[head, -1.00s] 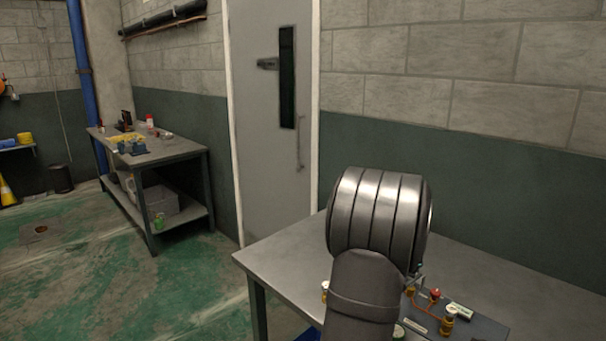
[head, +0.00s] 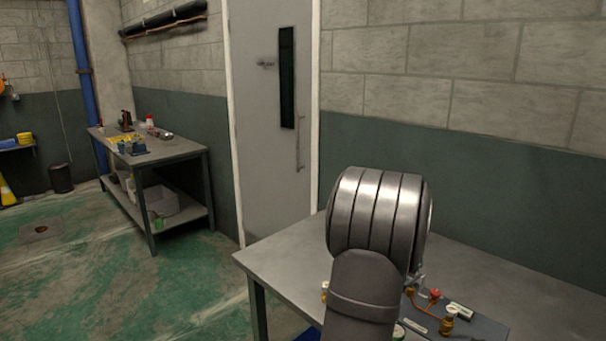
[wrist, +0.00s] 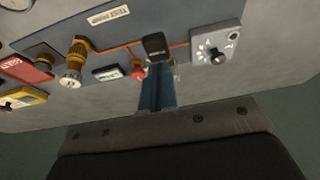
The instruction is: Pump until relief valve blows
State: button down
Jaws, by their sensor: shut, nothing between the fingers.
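The test pump panel (wrist: 190,14) is a grey board on the bench, labelled "TEST PUMP" in the wrist view. It carries a brass fitting with a pale lower end (wrist: 73,62), a red knob (wrist: 138,72), an orange line and a light dial box (wrist: 216,46) with a black knob.
A red block (wrist: 24,72) and a yellow block (wrist: 20,98) lie at the left in the wrist view. The bench (head: 285,255) has bare space left of my arm. A second workbench (head: 180,148) with tools stands at the far left, beside a grey door (head: 262,190).

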jog(key=shift+f, duration=0.1)
dwell(0.3)
jog(key=shift+f, duration=2.55)
jog(key=shift+r, duration=2.7)
jog(key=shift+f, duration=0.1)
jog(key=shift+r, duration=0.2)
dwell(0.6)
dwell(2.2)
